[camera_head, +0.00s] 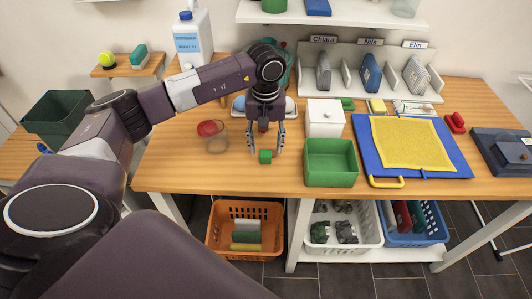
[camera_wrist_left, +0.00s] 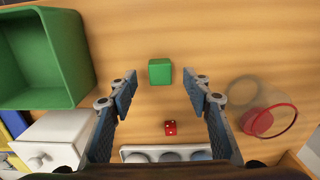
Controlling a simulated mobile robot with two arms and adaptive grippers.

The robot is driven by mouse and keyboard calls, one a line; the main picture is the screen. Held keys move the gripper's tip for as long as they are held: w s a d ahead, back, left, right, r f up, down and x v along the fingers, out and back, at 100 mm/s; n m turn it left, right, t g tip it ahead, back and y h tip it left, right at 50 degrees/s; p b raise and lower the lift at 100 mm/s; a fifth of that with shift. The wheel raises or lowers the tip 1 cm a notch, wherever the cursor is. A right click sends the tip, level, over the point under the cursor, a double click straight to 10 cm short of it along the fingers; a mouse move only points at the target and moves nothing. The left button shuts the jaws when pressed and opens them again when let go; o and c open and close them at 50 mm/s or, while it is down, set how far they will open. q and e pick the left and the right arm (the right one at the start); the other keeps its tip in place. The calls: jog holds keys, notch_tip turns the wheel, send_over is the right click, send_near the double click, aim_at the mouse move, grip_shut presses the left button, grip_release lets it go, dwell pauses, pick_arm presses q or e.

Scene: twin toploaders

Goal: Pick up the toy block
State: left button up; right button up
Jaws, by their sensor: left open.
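A small green toy block (camera_head: 265,156) rests on the wooden table, left of the green open box (camera_head: 331,165). In the left wrist view the block (camera_wrist_left: 160,71) lies just beyond the open fingertips, about midway between them and touching neither. My left gripper (camera_head: 266,150) points down over the table, with its two fingers spread and nothing held; it also shows in the left wrist view (camera_wrist_left: 160,88). A red die (camera_wrist_left: 170,128) lies nearer to the wrist camera's lower edge, between the fingers. My right gripper is not in view.
A clear cup with a red item (camera_head: 215,137) stands left of the gripper. A white box (camera_head: 325,118) and a blue mat with a yellow cloth (camera_head: 411,143) stand to the right. Bare tabletop lies around the block.

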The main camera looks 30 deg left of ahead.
aim_at(266, 153)
pick_arm(q)
notch_tip(266, 153, down, 3)
jog(key=shift+a+r+p, duration=0.1)
jog(key=shift+r+p, duration=0.05)
jog(key=shift+p, duration=0.45)
jog(key=shift+w+f, duration=0.15)
jog(key=shift+f, duration=0.65)
jog(key=c, duration=0.9)
jog(key=shift+c, duration=0.3)
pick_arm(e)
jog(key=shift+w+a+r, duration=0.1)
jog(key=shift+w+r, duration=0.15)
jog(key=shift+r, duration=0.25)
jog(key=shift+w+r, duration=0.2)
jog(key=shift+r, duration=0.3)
pick_arm(q)
jog(key=shift+r, duration=0.1)
